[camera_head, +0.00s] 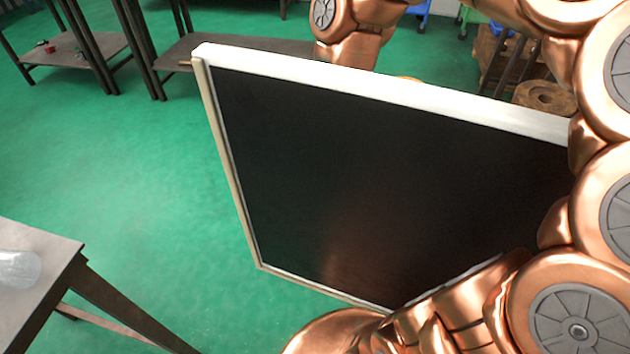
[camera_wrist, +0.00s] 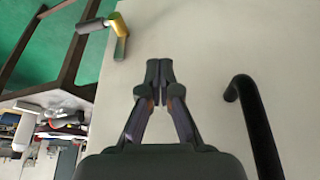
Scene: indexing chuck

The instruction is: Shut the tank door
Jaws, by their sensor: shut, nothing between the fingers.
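The tank door (camera_head: 380,180) fills the middle of the head view. It stands open with a dark face, a white top edge and a beige left edge. In the wrist view a pale face of the door (camera_wrist: 205,45) lies beyond my gripper (camera_wrist: 158,75). My gripper is shut and empty; whether its tips touch the door is unclear. A black bar handle (camera_wrist: 262,125) is to its right. In the head view the gripper is hidden, and my copper arm covers the door's right side.
A table corner (camera_head: 40,262) with a clear plastic item (camera_head: 18,268) is at the lower left. Dark racks (camera_head: 75,50) stand at the back left. A wooden spool (camera_head: 545,97) is behind the door at the right. Green floor left of the door is clear.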

